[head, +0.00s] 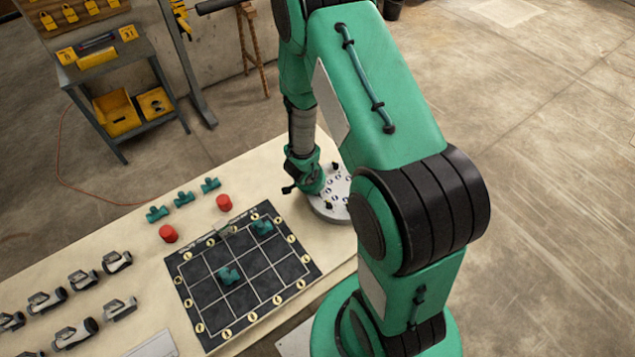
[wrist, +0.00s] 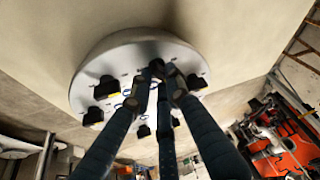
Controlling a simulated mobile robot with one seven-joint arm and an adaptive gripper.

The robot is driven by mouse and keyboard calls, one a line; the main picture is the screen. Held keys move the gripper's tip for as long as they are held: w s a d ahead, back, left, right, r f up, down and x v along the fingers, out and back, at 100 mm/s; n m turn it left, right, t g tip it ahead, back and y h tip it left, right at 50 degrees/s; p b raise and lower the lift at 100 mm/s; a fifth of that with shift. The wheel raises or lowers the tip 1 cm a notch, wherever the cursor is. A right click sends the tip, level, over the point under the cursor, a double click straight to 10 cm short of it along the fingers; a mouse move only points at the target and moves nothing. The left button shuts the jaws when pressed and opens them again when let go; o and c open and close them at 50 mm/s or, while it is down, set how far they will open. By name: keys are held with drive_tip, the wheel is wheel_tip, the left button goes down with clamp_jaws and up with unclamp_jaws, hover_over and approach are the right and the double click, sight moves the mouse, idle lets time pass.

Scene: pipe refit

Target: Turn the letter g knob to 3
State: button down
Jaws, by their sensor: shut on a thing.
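A round light-grey panel (head: 328,211) with several small black knobs stands at the far right end of the bench. It also shows in the wrist view (wrist: 125,52). My gripper (wrist: 160,82) has its long dark fingers drawn together on a black knob (wrist: 157,65) near the panel's middle. Other black knobs (wrist: 107,86) sit around it, apart from the fingers. The letters and numbers are too small to read, so I cannot tell which knob is g or its setting. In the head view my gripper is mostly hidden behind my wrist.
A dark grid board (head: 210,290) with teal pipe pieces lies on the bench (head: 110,245). Two red caps (head: 168,234), teal fittings (head: 183,198) and several grey valve-like parts (head: 117,261) lie to its left. A tool cart (head: 110,75) stands behind.

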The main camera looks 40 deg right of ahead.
drive_tip(key=shift+a+r+m+g+h+p, duration=0.15)
drive_tip(key=shift+m+g+p, duration=0.2)
drive_tip(key=shift+m+p, duration=1.05)
drive_tip(key=shift+m+g+h+p, duration=0.15)
drive_tip(key=shift+m+g+p, duration=0.3)
drive_tip(key=shift+p, duration=1.75)
drive_tip(key=m+p, duration=0.1)
drive_tip(key=m, duration=0.1)
drive_tip(key=m+g+p, duration=0.1)
drive_tip(key=shift+w+a+m+p, duration=0.1)
drive_tip(key=shift+w+m+p, duration=0.1)
drive_tip(key=shift+m+p, duration=0.15)
drive_tip(key=shift+f+m+g, duration=0.25)
drive_tip(key=shift+m+g, duration=0.35)
drive_tip(key=shift+m, duration=0.6)
drive_tip(key=m, duration=0.2)
drive_tip(key=m+g+y, duration=0.1)
drive_tip(key=m, duration=0.1)
drive_tip(key=shift+w+m, duration=0.2)
drive_tip(key=shift+m, duration=0.1)
drive_tip(key=m+g+y, duration=0.1)
drive_tip(key=m, duration=0.2)
drive_tip(key=m+y, duration=0.1)
drive_tip(key=m, duration=0.2)
drive_tip(key=shift+w+m+g, duration=0.2)
drive_tip(key=shift+m+g, duration=0.1)
drive_tip(key=shift+g, duration=0.1)
drive_tip(key=c, duration=1.7)
unclamp_jaws()
drive_tip(key=shift+o, duration=0.2)
